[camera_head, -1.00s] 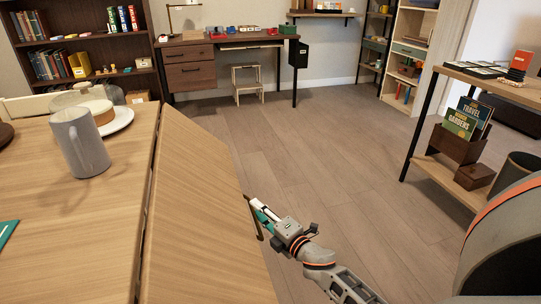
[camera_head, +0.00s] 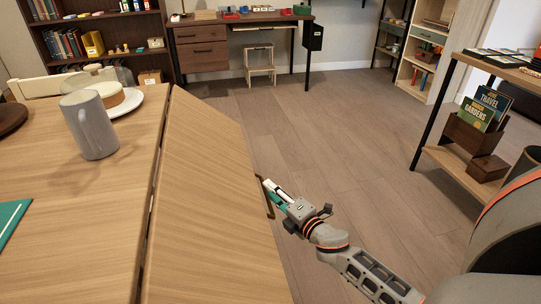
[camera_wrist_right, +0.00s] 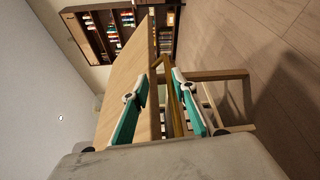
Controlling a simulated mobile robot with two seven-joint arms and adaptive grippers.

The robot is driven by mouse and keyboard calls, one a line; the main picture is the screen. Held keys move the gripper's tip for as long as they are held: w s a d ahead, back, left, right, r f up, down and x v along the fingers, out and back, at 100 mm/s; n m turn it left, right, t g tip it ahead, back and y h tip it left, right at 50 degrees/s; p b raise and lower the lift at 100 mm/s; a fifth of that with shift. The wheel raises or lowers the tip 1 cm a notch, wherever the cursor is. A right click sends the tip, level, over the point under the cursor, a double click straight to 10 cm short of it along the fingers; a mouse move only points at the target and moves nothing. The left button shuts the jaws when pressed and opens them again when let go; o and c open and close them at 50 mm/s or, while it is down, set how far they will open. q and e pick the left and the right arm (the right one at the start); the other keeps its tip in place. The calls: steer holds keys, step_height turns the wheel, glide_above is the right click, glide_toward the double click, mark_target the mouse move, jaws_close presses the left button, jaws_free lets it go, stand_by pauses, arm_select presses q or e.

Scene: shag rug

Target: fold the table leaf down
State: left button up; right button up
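The table (camera_head: 80,215) has a wooden leaf (camera_head: 205,200) along its right side, parted from the top by a dark seam. The leaf seems to slope down to the right; its exact angle is hard to judge. A thin brass handle (camera_head: 268,205) is on its outer edge. My right gripper (camera_head: 266,186) is at this handle. In the right wrist view its teal fingers (camera_wrist_right: 159,100) stand apart, with the leaf's edge (camera_wrist_right: 152,70) and the handle (camera_wrist_right: 175,110) between them. Contact is not clear. My left gripper is not in view.
A grey mug (camera_head: 92,128) and a plate (camera_head: 122,104) with a round item stand on the table. A shelf unit (camera_head: 440,160) with books is at right. A desk (camera_head: 205,50) and a step stool (camera_head: 259,65) are behind. The floor (camera_head: 330,130) beside the leaf is clear.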

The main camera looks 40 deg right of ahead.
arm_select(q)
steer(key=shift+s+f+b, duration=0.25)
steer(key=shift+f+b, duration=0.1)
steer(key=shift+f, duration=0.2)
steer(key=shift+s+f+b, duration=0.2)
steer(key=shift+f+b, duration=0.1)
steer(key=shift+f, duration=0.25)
arm_select(e)
steer(key=s+a, duration=0.1)
steer(key=s, duration=0.6)
steer(key=shift+s+f, duration=0.25)
steer(key=shift+s, duration=0.1)
steer(key=shift+a, duration=0.1)
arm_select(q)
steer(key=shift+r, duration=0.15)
